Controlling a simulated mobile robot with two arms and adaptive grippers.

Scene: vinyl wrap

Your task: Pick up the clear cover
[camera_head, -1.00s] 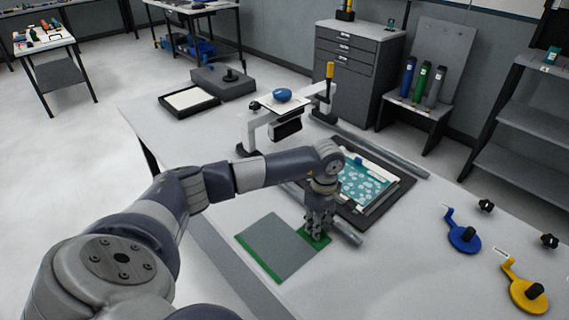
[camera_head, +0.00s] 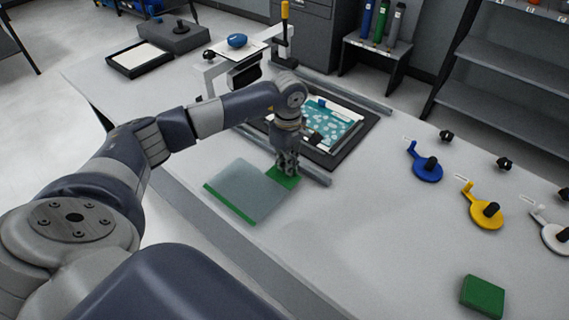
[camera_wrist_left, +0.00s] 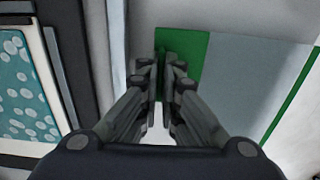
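The clear cover (camera_head: 245,190) looks like a flat greyish see-through sheet with green strips along its edges, lying on the table. It also shows in the left wrist view (camera_wrist_left: 245,75). My left gripper (camera_head: 288,172) points down at the cover's far right end, over a green patch (camera_head: 284,182). In the left wrist view my left gripper (camera_wrist_left: 164,72) has its fingers close together over the edge of that green patch. Whether they pinch it I cannot tell. My right gripper is out of view.
A dark framed tray (camera_head: 368,128) with a teal patterned sheet (camera_head: 335,120) lies just beyond the gripper. A metal rail (camera_head: 312,175) runs beside it. Blue (camera_head: 427,170), yellow (camera_head: 484,212) and white (camera_head: 556,236) handled discs and a green block (camera_head: 482,296) are at the right.

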